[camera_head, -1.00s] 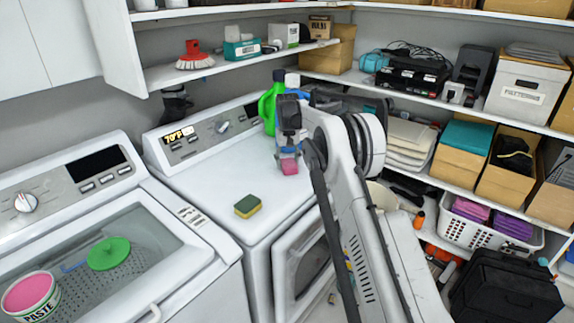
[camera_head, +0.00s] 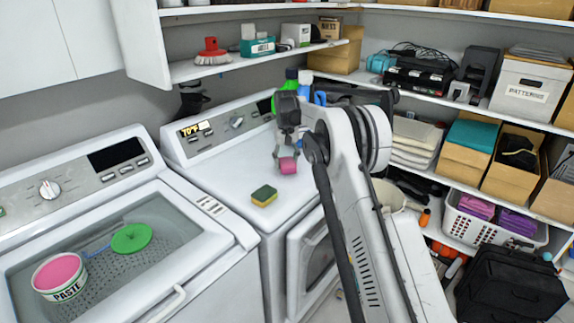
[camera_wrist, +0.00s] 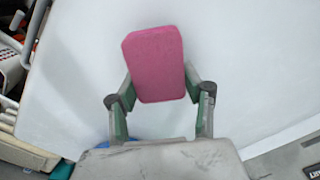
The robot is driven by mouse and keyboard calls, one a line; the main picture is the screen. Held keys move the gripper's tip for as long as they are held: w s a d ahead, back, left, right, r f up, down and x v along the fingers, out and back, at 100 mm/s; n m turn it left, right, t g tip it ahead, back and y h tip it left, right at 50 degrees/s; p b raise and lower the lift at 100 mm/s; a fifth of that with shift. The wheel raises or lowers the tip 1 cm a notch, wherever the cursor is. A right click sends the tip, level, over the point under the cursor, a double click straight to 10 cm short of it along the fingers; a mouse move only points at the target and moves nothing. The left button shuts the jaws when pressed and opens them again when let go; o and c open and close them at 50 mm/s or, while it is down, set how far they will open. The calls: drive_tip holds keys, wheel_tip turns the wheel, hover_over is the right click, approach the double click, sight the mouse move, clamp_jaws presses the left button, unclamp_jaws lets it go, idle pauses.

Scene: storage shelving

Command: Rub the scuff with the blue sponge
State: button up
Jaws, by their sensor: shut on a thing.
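My gripper (camera_head: 287,158) is shut on a pink block that looks like a sponge (camera_head: 288,166), held over the white top of the right-hand machine (camera_head: 230,185). In the wrist view the pink sponge (camera_wrist: 155,63) is pinched between the two fingertips (camera_wrist: 156,85), its broad face showing. I cannot tell whether it touches the surface. A green and yellow sponge (camera_head: 264,196) lies on the same top, left of and nearer than my gripper. I make out no blue sponge and no clear scuff mark.
Green (camera_head: 291,78) and blue (camera_head: 320,98) bottle-like things are partly hidden behind my gripper. The left machine's tub holds a paste can (camera_head: 60,283) and a green disc (camera_head: 132,238). A shelf (camera_head: 200,72) overhangs the back. The machine top around the green and yellow sponge is clear.

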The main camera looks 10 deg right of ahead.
drive_tip(key=shift+d+r+p, duration=0.25)
drive_tip(key=shift+r+p, duration=0.05)
drive_tip(key=shift+r, duration=0.7)
drive_tip(key=shift+r+p, duration=0.8)
drive_tip(key=shift+r, duration=1.45)
drive_tip(key=shift+a, duration=0.15)
